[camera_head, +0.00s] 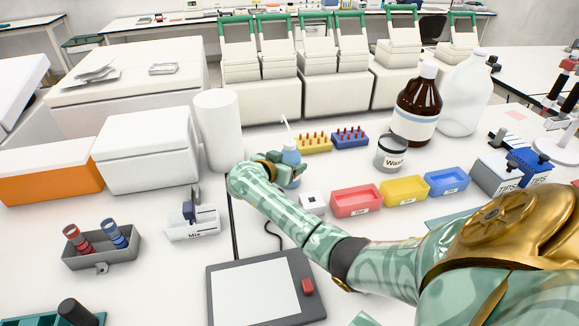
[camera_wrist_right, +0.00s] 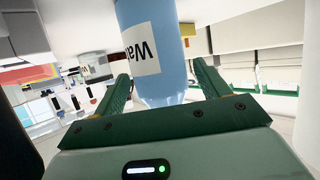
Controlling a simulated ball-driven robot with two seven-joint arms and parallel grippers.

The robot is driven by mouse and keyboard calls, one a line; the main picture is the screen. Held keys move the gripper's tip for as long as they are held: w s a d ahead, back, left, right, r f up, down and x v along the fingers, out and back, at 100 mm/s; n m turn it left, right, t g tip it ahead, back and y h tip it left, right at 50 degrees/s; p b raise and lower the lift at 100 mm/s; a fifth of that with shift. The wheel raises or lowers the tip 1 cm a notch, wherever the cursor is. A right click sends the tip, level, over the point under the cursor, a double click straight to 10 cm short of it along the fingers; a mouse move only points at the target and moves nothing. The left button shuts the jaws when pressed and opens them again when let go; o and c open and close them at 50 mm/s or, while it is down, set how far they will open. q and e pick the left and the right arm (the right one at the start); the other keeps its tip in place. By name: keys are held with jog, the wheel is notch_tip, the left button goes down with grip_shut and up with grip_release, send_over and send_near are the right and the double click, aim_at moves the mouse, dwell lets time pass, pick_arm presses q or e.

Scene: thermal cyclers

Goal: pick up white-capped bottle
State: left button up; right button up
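A blue wash bottle (camera_head: 291,154) with a white nozzle stands on the bench near the middle of the head view. In the right wrist view the bottle (camera_wrist_right: 155,75) shows a white label with "Wa". In the wrist view the green fingers (camera_wrist_right: 165,82) are spread on either side of the bottle, with a small gap showing at the right finger. A brown bottle (camera_head: 418,103) with a white cap stands farther right, apart from the gripper. My left gripper is not in view.
A waste jar (camera_head: 391,155), tube racks (camera_head: 350,137) and red (camera_head: 356,201), yellow (camera_head: 404,190) and blue bins (camera_head: 446,182) stand right of the gripper. A white cylinder (camera_head: 218,130) stands left. A flat device (camera_head: 262,291) lies in front.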

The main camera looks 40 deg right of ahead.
aim_at(287, 151)
jog(key=c, duration=0.5)
jog(key=shift+o, duration=0.2)
jog(key=shift+r+p, duration=0.3)
jog(key=shift+r, duration=0.25)
jog(key=r+p, duration=0.2)
jog(key=r, duration=0.1)
jog(key=shift+a, duration=0.2)
jog(key=s+a+r+p, duration=0.5)
jog(key=s+a+r, duration=0.2)
jog(key=a+r, duration=0.2)
jog(key=shift+s+a+p, duration=0.15)
jog(key=shift+a+p, duration=0.2)
jog(key=shift+a, duration=0.9)
